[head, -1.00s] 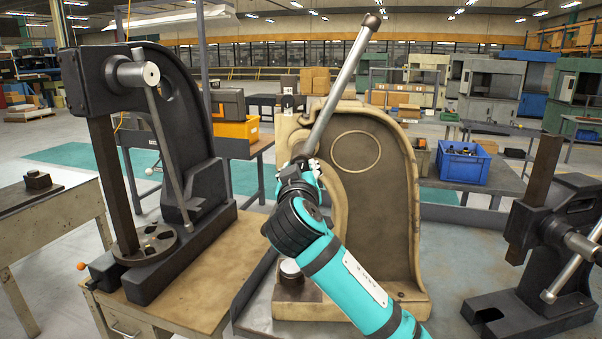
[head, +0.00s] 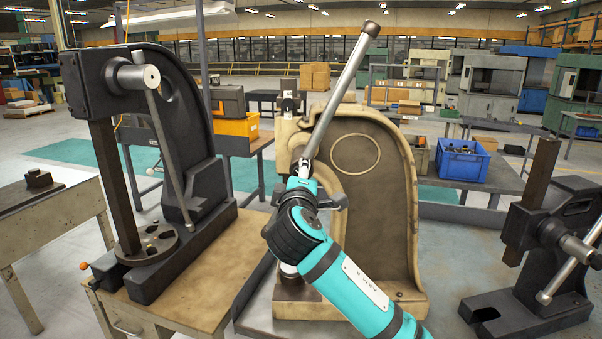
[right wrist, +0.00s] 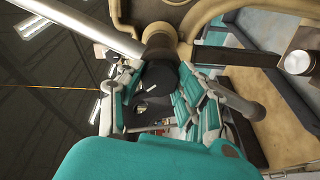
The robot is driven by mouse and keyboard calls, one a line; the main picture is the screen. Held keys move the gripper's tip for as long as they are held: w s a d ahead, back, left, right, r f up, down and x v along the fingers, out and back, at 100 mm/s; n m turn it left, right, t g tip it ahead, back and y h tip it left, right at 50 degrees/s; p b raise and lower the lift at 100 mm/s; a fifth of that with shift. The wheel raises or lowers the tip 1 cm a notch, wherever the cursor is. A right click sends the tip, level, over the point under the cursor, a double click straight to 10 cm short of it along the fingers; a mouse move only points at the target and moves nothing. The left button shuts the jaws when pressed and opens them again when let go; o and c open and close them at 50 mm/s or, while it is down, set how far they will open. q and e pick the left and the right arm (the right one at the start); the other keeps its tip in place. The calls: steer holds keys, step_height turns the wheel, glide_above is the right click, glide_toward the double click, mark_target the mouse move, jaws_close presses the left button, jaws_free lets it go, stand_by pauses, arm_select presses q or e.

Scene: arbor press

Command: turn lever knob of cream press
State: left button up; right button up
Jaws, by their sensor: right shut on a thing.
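The cream press (head: 385,215) stands in the middle of the head view, with its lever (head: 340,95) slanting up to the right. A dark knob (head: 372,28) caps the lever's upper end. My right gripper (head: 303,172) is at the lever's lower end, in front of the press. In the right wrist view its fingers (right wrist: 160,100) are closed around a dark knob (right wrist: 155,78) beside the lever's hub (right wrist: 160,38). The lever (right wrist: 90,28) runs off to the upper left there. My arm hides part of the press front. My left gripper is not in view.
A black press (head: 185,140) stands on a wooden bench (head: 215,270) at the left. Another dark press (head: 535,260) stands at the right. A blue bin (head: 462,160) is on a table behind. Open air lies above and right of the cream press.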

steer(key=shift+n, duration=1.4)
steer(key=o, duration=1.1)
steer(key=shift+a, duration=0.1)
steer(key=shift+o, duration=0.2)
steer(key=s, duration=1.2)
steer(key=shift+a, duration=0.2)
